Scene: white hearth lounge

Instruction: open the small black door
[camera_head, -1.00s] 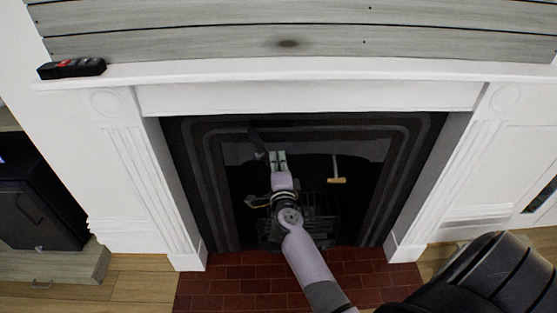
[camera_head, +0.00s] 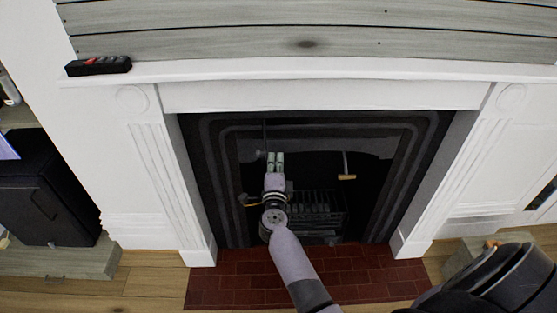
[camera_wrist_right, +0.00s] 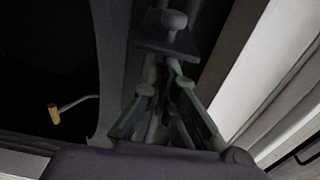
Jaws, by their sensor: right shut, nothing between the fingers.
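My right gripper (camera_head: 275,157) reaches into the dark fireplace opening, shut and empty. Its fingers also show converging in the right wrist view (camera_wrist_right: 163,68). A thin dark upright edge (camera_head: 265,136) shows just left of the fingertips; it may be the small black door seen nearly edge-on, but I cannot tell for sure. In the wrist view a dark plate with a round knob (camera_wrist_right: 174,20) lies just beyond the fingertips. Whether the fingers touch it is unclear. My left gripper is not in view.
A black grate (camera_head: 322,205) stands low in the fireplace. A hooked rod with a wooden handle (camera_head: 347,177) hangs right of my gripper. White surround posts (camera_head: 172,185) flank the opening. Red brick hearth (camera_head: 230,285) is clear.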

